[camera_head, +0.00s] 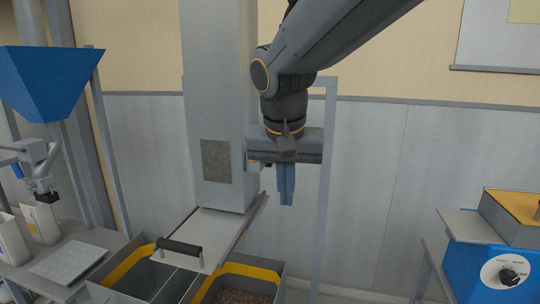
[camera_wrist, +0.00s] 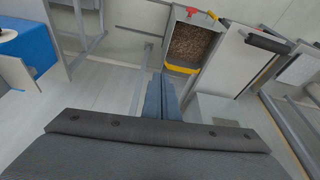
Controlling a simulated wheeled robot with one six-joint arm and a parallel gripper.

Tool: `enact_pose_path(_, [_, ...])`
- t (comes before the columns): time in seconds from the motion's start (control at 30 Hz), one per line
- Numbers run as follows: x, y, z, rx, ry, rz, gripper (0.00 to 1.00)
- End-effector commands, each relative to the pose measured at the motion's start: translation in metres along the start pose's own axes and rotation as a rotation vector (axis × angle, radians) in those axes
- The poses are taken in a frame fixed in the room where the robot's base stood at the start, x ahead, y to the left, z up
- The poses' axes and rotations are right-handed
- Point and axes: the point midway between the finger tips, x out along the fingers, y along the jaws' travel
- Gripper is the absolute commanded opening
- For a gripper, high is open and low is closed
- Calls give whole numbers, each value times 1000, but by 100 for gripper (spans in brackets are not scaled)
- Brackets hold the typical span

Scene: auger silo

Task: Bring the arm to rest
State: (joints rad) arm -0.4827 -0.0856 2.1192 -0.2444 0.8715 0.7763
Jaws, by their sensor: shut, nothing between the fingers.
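My gripper (camera_head: 287,188) hangs from my dark arm in the upper middle of the head view, with its blue-grey fingers pointing down. The fingers are together and hold nothing. In the wrist view, my gripper (camera_wrist: 161,88) shows as two closed fingers above the wide dark palm. It is in front of the tall grey column (camera_head: 220,110) and appears clear of the bins below.
A sliding plate (camera_head: 216,226) with a black handle lies below left. Under it are bins, one with brown grain (camera_head: 243,298). A blue hopper (camera_head: 50,82) stands left; a blue machine with a dial (camera_head: 490,268) stands right. The wall between is clear.

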Motion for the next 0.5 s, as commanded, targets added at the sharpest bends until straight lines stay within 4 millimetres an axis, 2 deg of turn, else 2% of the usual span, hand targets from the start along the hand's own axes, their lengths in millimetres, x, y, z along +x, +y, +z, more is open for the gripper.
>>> enact_pose_path(0.03, [29,26,9,-12,-40,13,0])
enact_pose_path(0.2, [106,101,51,-87,-146,6,0])
enact_pose_path(0.33, [143,146,90,-122,-201,-11,0])
enact_pose_path(0.4, [156,163,107,-135,-219,-19,0])
enact_pose_path(0.5, [166,178,124,-149,-235,-28,0])
